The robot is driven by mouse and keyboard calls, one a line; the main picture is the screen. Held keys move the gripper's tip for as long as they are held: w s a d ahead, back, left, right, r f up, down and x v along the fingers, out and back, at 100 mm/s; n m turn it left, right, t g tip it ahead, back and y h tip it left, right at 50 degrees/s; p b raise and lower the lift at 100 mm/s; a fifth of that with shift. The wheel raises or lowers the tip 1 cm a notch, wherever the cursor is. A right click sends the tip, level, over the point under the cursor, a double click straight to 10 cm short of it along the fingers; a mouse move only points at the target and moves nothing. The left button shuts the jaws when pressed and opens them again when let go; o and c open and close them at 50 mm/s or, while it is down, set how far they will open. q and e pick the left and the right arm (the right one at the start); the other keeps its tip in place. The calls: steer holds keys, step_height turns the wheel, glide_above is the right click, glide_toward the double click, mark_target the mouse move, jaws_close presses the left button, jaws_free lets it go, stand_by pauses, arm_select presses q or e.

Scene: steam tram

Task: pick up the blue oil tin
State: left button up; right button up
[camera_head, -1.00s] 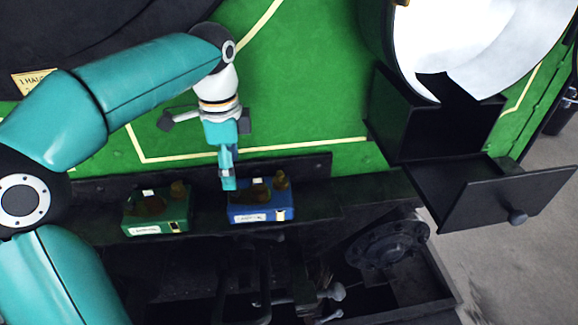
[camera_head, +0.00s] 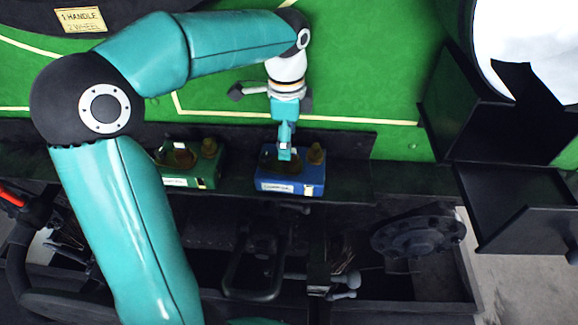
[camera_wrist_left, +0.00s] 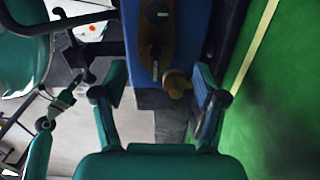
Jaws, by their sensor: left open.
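The blue oil tin (camera_head: 290,182) stands on a dark ledge against the green panel, with a pale label on its front and brownish fittings on top. My left gripper (camera_head: 285,152) points down at the top of the tin from above, seen nearly edge-on. In the left wrist view the gripper (camera_wrist_left: 157,85) is open, its two fingers spread apart. The blue tin (camera_wrist_left: 192,30) is at the top there, and its brass cap (camera_wrist_left: 177,82) shows between the fingers, closer to the right one. I cannot tell whether a finger touches it. My right gripper is not identifiable.
A green tin (camera_head: 180,178) of the same shape stands left of the blue one, partly behind my left arm. A black open drawer (camera_head: 520,205) juts out at the right. Dark machinery, including a round flange (camera_head: 418,238), lies below the ledge (camera_head: 345,178).

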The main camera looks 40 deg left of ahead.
mark_target(291, 163)
arm_select(q)
steer(key=shift+s+d+f, duration=0.1)
steer(key=shift+d+f, duration=0.05)
steer(key=shift+f, duration=0.25)
steer(key=f, duration=0.4)
steer(key=shift+d+f, duration=0.15)
steer(key=shift+d, duration=0.15)
jaws_close()
